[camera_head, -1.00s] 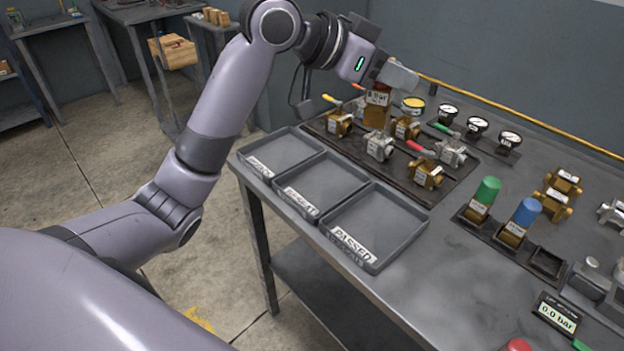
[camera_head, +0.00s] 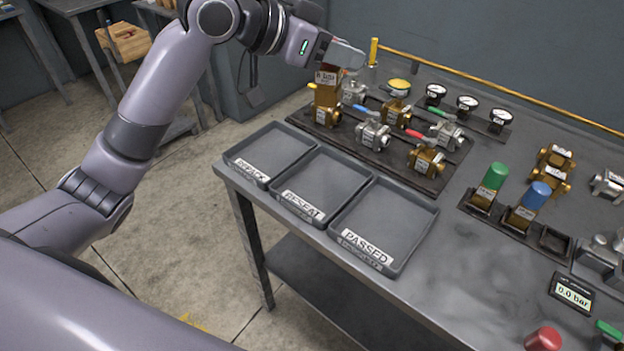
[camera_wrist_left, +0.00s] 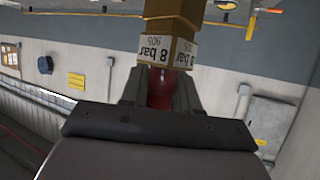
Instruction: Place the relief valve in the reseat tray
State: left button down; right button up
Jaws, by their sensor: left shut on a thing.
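The relief valve (camera_head: 327,92) is a brass body with a white label, held by my left gripper (camera_head: 338,62). In the left wrist view the valve (camera_wrist_left: 172,28) shows an "8 bar" label, and its red part sits between the fingers of my left gripper (camera_wrist_left: 160,92). In the head view the valve is over the left end of the dark valve rack; a brass valve shows just below it, and I cannot tell the gap. The reseat tray (camera_head: 322,185) is the middle of three grey trays, empty, in front and to the lower right of the gripper. My right gripper is not in view.
The repack tray (camera_head: 270,152) is left of the reseat tray and the passed tray (camera_head: 385,222) right; both are empty. Several valves with coloured levers stand on the dark rack (camera_head: 392,172) behind. Gauges (camera_head: 467,103) and capped green and blue valves stand farther right.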

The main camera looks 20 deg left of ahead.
pick_arm(q)
jog(key=shift+a, duration=0.3)
send_over(329, 184)
notch_tip(329, 184, down, 20)
jog(key=shift+r+b, duration=0.1)
jog(key=shift+b, duration=0.25)
jog(key=shift+f, duration=0.25)
jog(key=c, duration=0.8)
grip_release()
jog(key=shift+r, duration=0.1)
jog(key=shift+s+a+r, duration=0.1)
jog(key=shift+s+a, duration=0.05)
jog(key=v, duration=1.1)
jog(key=shift+s+a+r+b, duration=0.15)
jog(key=shift+s+r+b, duration=0.05)
jog(key=shift+b, duration=0.15)
